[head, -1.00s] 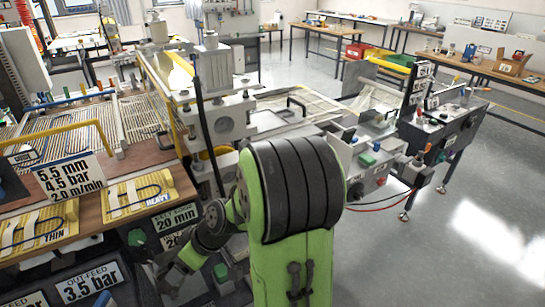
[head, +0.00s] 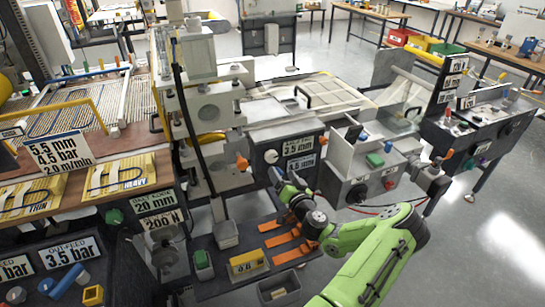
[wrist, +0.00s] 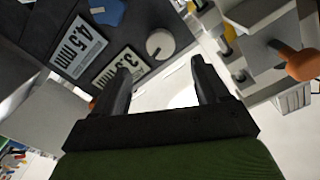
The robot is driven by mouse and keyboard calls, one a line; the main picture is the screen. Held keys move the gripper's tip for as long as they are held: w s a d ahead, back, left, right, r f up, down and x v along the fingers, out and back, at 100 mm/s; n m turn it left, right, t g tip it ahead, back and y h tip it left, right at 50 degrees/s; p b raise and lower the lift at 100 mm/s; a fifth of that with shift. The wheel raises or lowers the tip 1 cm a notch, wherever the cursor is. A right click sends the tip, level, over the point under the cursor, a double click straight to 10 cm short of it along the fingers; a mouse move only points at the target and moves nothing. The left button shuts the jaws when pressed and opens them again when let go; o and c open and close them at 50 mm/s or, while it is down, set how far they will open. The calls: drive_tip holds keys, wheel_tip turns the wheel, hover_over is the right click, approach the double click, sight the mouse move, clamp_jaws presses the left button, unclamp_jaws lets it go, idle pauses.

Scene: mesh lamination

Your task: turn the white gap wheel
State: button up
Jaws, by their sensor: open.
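In the wrist view the white wheel (wrist: 160,44) lies just beyond my fingertips, close to the middle, beside the 3.5 mm and 4.5 mm signs. My gripper (head: 277,176) is just below the wheel in the head view. In the wrist view my gripper (wrist: 162,68) is open, with its two dark fingers apart and nothing between them. The wheel appears apart from the fingers.
An orange-tipped handle (head: 242,163) sticks out left of the wheel; it shows at the right in the wrist view (wrist: 300,65). A blue part (wrist: 107,11) sits above the signs. Orange clamps (head: 285,238) and a yellow box (head: 248,264) lie on the low shelf.

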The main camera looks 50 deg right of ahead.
sight(272, 159)
drive_tip(key=p+x, duration=0.1)
drive_tip(key=x, duration=0.8)
drive_tip(key=shift+w+d, duration=0.15)
drive_tip(key=shift+w, duration=0.25)
drive_tip(key=c, duration=1)
